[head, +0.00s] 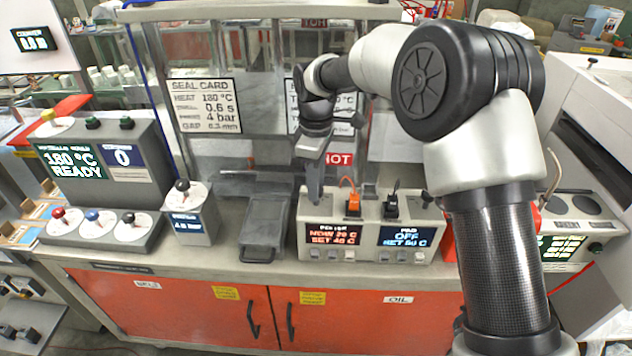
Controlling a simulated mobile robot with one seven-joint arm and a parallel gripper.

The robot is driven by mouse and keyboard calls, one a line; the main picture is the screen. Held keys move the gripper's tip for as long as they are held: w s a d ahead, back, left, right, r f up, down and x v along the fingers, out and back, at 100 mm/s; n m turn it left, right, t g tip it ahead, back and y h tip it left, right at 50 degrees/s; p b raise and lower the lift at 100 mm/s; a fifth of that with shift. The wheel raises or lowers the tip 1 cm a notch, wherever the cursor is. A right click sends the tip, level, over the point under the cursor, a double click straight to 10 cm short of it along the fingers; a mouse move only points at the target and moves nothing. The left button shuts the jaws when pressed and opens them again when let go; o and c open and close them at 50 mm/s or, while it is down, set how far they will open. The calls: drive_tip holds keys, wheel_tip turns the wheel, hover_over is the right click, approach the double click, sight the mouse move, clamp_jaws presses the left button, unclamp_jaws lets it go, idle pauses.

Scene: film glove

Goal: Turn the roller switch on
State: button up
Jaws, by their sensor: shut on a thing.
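My gripper (314,185) points down at the left end of the top of a grey control box (372,254). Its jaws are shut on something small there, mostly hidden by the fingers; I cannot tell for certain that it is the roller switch. An orange rocker switch (353,204) and a black rocker switch (391,208) stand on the box top, right of the gripper. A small black knob (427,198) is at the box's right end. The left display (333,233) reads NOW 20 C, SET 40 C. The right display (405,236) reads OFF, SET 50 C.
A grey tray-like channel (262,225) lies left of the box. A small box with a black knob (187,212) and a console reading 180 °C READY (105,160) stand farther left. Sign cards (202,105) hang behind. My arm covers the counter's right part.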

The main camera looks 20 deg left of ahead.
drive_tip(key=m, duration=0.6)
drive_tip(key=shift+m, duration=0.3)
idle(0.4)
drive_tip(key=o, duration=1.1)
drive_tip(key=shift+c, duration=0.2)
wheel_tip(320, 180, up, 17)
drive_tip(key=shift+r, duration=0.2)
